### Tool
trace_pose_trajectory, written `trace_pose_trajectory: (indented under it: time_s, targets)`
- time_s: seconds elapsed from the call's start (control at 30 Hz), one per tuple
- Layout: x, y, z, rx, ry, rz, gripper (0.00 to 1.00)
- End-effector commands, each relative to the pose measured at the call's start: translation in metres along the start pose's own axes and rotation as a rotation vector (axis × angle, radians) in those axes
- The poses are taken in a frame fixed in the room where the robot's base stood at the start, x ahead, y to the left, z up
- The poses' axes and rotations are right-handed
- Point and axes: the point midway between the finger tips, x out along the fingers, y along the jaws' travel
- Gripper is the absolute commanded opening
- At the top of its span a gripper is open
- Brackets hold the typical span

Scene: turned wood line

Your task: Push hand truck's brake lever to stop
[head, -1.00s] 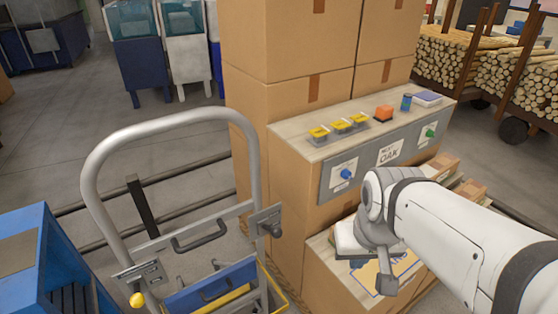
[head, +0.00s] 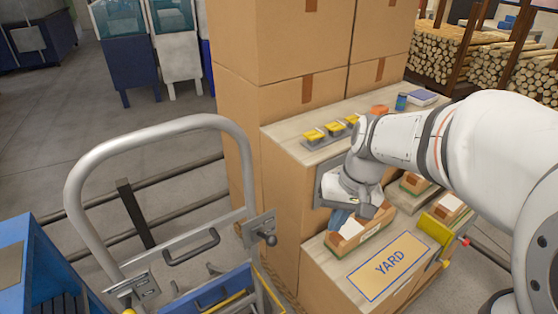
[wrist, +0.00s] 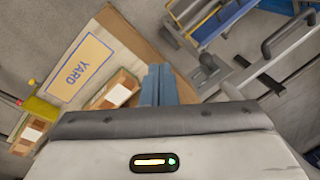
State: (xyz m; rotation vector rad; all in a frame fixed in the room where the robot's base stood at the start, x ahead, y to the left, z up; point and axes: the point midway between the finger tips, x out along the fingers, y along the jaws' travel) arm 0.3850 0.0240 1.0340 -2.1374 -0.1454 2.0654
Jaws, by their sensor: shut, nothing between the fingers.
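The grey tube-framed hand truck (head: 165,130) stands at the left in the head view. A plate on its right upright carries a short lever with a dark knob (head: 268,237). A yellow knob (head: 128,311) shows by the left plate; I cannot tell for certain which is the brake lever. My gripper (head: 341,220) is shut and empty, over the lower box shelf, right of the hand truck and apart from it. In the wrist view its blue-grey fingers (wrist: 158,84) are together, and part of the hand truck (wrist: 205,20) shows at the top right.
Stacked cartons (head: 285,110) stand behind the hand truck. The box bench (head: 290,170) holds yellow-topped items. A small carton (head: 360,236) lies under my gripper beside the YARD label (head: 388,268). A blue cabinet (head: 35,275) borders the left. Rails (head: 180,185) run behind the truck.

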Motion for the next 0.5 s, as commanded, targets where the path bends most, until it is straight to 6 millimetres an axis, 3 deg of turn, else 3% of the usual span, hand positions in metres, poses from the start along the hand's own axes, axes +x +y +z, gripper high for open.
trace_pose_trajectory:
  time_s: [0.03, 0.3, 0.5]
  targets:
    - [0.003, -0.004, -0.019, 0.015, -0.038, -0.037, 0.00]
    - [0.035, -0.022, -0.105, 0.070, -0.179, -0.257, 0.00]
    - [0.059, -0.028, -0.147, 0.095, -0.233, -0.380, 0.00]
